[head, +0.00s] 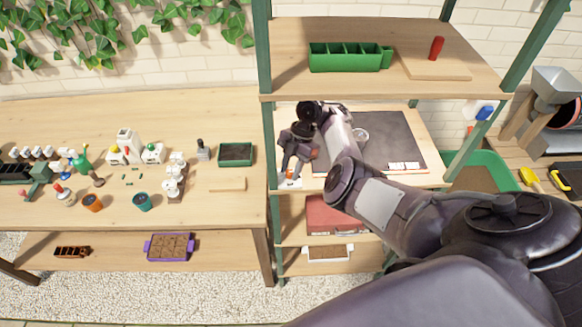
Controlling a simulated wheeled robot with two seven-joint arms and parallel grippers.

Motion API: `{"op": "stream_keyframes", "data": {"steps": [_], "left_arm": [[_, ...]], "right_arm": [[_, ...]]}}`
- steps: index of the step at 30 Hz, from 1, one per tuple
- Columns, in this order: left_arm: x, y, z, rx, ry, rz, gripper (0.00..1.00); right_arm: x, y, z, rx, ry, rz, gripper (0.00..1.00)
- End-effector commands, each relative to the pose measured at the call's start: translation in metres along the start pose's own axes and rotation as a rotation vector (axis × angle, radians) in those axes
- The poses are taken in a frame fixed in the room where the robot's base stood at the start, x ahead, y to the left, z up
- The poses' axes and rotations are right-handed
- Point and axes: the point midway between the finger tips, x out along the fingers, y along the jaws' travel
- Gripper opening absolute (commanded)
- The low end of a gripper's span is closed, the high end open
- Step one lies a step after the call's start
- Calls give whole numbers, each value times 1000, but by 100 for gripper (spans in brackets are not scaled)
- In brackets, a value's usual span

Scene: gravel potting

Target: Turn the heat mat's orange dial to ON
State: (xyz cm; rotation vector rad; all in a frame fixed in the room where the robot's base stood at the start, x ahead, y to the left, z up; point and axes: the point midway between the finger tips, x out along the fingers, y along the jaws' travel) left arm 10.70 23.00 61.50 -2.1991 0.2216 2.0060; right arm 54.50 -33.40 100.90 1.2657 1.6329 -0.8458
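The heat mat (395,135) is a dark flat sheet on the middle shelf of the rack, partly hidden behind my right arm. A small white control piece with an orange dial (290,175) sits at the shelf's front left corner. My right gripper (291,168) points down right at the dial, its fingertips just above or beside it. Contact, the gap between the fingers and the dial's setting are too small to make out. My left gripper is out of view.
A green divided tray (345,57) and a red cylinder (437,47) stand on the upper shelf. Green rack posts (265,130) rise close to my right gripper. The potting bench (230,205) at left holds pots, bottles and a dark green tray (235,154).

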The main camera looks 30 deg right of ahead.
Motion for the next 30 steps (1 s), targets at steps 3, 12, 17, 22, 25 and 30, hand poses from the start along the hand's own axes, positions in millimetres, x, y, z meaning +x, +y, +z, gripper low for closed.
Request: {"op": "stream_keyframes", "data": {"steps": [3,12,17,22,25,30], "left_arm": [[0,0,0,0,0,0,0],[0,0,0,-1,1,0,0],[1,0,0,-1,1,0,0],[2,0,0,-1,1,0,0],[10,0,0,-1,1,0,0],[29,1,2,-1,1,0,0]], "right_arm": [[0,0,0,0,0,0,32],[-4,2,0,-1,-6,4,32],[-14,5,1,-2,-15,8,32],[-26,2,0,2,-6,4,32],[-30,0,11,4,-1,1,32],[-41,0,41,1,-3,1,32]]}}
